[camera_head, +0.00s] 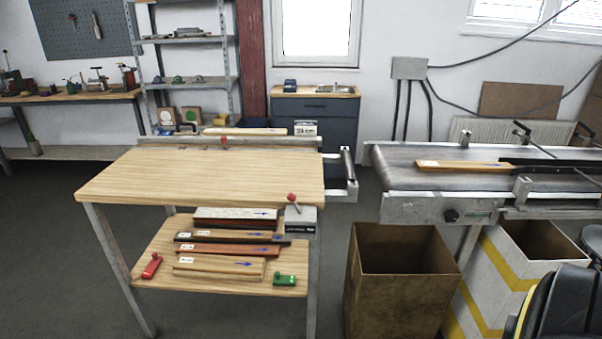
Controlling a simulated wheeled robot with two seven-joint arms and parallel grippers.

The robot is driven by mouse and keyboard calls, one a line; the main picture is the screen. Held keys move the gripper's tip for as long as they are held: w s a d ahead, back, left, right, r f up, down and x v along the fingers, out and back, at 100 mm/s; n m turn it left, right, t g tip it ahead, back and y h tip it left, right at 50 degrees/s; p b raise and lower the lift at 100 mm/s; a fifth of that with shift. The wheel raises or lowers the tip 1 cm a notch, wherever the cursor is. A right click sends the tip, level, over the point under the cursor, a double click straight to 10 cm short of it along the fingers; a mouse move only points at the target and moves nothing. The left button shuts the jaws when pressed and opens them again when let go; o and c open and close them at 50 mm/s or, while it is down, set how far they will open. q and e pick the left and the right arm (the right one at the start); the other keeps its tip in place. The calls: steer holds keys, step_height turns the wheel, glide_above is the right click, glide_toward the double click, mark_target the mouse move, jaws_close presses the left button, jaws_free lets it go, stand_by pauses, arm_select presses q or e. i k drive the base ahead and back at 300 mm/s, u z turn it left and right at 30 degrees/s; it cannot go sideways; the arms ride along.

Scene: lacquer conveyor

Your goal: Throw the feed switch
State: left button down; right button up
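A small grey box (300,222) is fixed at the front right corner of the wooden table. A lever with a red ball knob (291,197) rises from it, leaning up to the left; it looks like a switch. A second red knob (224,140) shows at the table's back rail. A dark round knob (451,215) is on the front of the grey conveyor frame. No label shows which is the feed switch.
The wooden table (200,175) has a mostly bare top; several wooden bars lie on its lower shelf. A bar (462,166) lies on the conveyor belt (395,158). An open brown box (390,300) and a yellow-striped bin (485,275) stand below.

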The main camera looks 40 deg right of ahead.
mark_target(292, 197)
steer(key=z, duration=0.9)
steer(key=i, duration=1.1)
steer(key=z, duration=0.55)
